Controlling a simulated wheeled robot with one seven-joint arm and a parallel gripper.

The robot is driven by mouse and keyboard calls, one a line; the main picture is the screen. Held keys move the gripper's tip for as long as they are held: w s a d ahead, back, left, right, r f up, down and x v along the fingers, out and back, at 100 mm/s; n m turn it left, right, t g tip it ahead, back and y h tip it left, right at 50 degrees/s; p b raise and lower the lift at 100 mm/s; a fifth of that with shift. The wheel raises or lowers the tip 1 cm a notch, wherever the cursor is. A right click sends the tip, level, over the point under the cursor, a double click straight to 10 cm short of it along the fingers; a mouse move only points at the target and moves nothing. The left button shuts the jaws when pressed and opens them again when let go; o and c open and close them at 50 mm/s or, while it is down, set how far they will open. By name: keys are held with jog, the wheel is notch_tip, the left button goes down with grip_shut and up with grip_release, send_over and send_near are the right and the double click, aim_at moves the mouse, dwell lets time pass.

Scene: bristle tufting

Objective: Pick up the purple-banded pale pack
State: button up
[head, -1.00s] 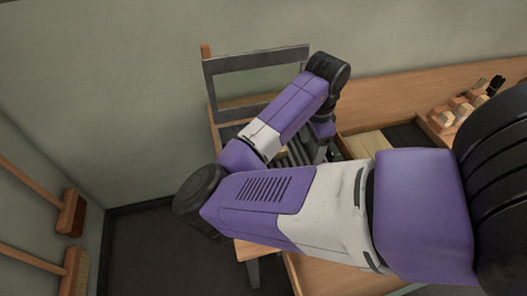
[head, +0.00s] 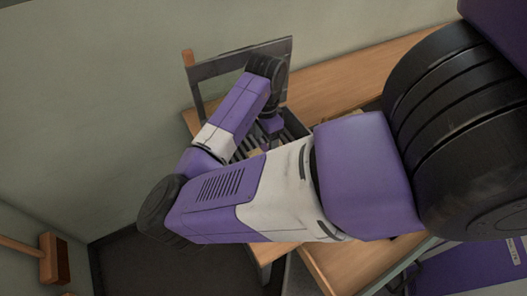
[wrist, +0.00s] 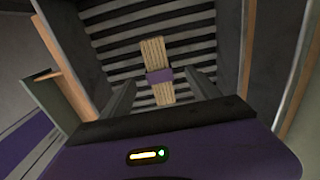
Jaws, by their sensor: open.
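The pale pack (wrist: 153,52) with a purple band (wrist: 159,76) around its middle lies on a dark slatted rack (wrist: 108,42) in the wrist view. It is long and narrow, and its near end shows between my fingers. My gripper (wrist: 163,86) is open, with one finger on each side of the pack's line and nothing visibly held. I cannot tell how high the fingers are above the pack. In the head view my own arm hides most of the rack and the gripper's tips.
A grey upright frame (head: 210,72) stands at the back of the wooden bench (head: 335,80), against the wall. In the wrist view, raised wooden edges (wrist: 66,72) flank the rack.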

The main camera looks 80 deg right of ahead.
aim_at(266, 149)
jog(key=shift+f+p, duration=0.4)
jog(key=shift+f, duration=1.75)
jog(key=c, duration=1.4)
jog(key=shift+c, duration=0.6)
jog(key=shift+r, duration=0.15)
